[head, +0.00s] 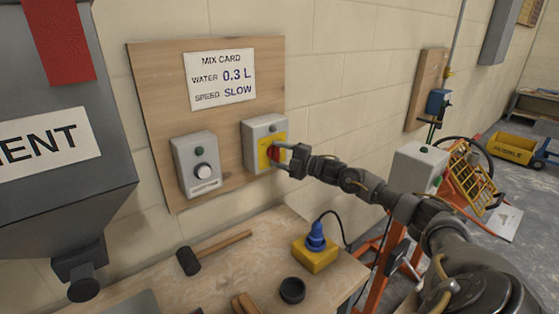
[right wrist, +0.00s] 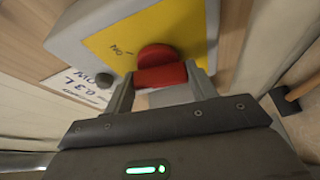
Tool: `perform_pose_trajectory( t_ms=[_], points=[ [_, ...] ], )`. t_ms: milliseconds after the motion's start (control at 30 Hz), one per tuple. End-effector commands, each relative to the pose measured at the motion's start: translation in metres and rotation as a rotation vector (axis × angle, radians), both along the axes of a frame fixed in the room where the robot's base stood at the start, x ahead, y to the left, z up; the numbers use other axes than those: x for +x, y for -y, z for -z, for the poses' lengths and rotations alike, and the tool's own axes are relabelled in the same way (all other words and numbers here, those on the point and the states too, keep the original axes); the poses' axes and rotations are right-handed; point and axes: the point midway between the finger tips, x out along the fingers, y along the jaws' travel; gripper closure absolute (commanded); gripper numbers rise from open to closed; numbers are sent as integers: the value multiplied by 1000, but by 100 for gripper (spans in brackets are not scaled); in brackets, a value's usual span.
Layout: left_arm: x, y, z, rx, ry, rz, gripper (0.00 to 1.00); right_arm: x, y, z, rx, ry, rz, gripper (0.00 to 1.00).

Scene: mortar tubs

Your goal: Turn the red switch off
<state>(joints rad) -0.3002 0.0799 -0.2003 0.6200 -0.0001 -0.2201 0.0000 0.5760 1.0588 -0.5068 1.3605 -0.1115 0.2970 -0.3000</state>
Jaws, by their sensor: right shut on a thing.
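The red switch (head: 273,153) is a rotary knob on a yellow plate, on a grey box (head: 252,131) mounted on a wooden board. In the right wrist view the red switch (right wrist: 160,68) shows close up, with the word "ON" on the yellow plate (right wrist: 125,40) beside it. My right gripper (head: 284,158) is at the switch. In the right wrist view its two fingers (right wrist: 160,90) are shut on the red handle, one on each side. My left gripper is in neither view.
A second grey box with a white dial (head: 203,171) is to the left. A mix card (head: 220,80) hangs above. The bench below holds a mallet (head: 190,261), a yellow socket block with a blue plug (head: 316,250) and a black ring (head: 292,290). A grey hopper (head: 60,200) stands left.

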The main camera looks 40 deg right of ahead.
Motion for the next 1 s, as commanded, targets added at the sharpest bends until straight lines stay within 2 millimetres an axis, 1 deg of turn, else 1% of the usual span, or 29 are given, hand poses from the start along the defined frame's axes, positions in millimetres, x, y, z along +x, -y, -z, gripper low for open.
perform_pose_trajectory(
  t_ms=[33,100,400,700,1000],
  points=[
    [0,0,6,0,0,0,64,0,0,2,-48,-2,-1,66],
    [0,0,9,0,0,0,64,0,0,2,-113,-3,-1,66],
    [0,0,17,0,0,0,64,0,0,0,-398,-9,-1,66],
    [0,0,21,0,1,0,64,0,-1,0,-665,-17,-2,66],
    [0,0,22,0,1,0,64,0,-1,1,-856,-22,-4,66]
  ],
)
